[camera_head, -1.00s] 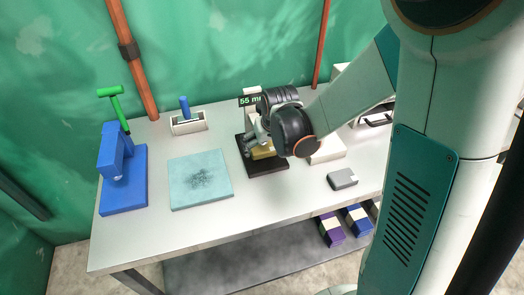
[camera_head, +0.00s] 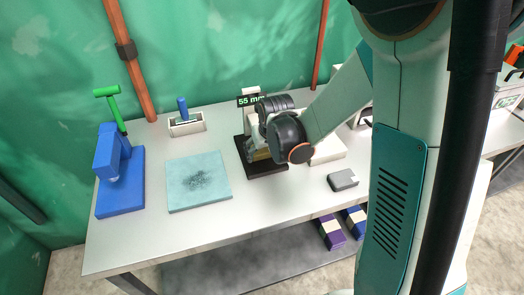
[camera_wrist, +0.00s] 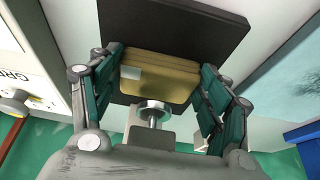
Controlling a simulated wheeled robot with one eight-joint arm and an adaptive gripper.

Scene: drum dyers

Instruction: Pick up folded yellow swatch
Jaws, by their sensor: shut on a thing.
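The folded yellow swatch (camera_wrist: 165,78) shows in the wrist view as a thick, layered pad with a pale label at its left corner. My gripper (camera_wrist: 160,70) is shut on it, with one finger at each side. The swatch is over or on a black base plate (camera_wrist: 205,22); I cannot tell whether it touches it. A round metal foot (camera_wrist: 152,110) is close to the swatch's edge. In the head view, my gripper (camera_head: 258,150) is at the gauge with the "55 mm" display (camera_head: 251,100), and my wrist hides most of the swatch.
On the table (camera_head: 220,222) are a teal pad (camera_head: 198,182), a blue press (camera_head: 118,170), a white holder with a blue-handled tool (camera_head: 187,125) and a small grey box (camera_head: 343,180). Folded swatches (camera_head: 330,232) lie on the lower shelf. The table's front strip is clear.

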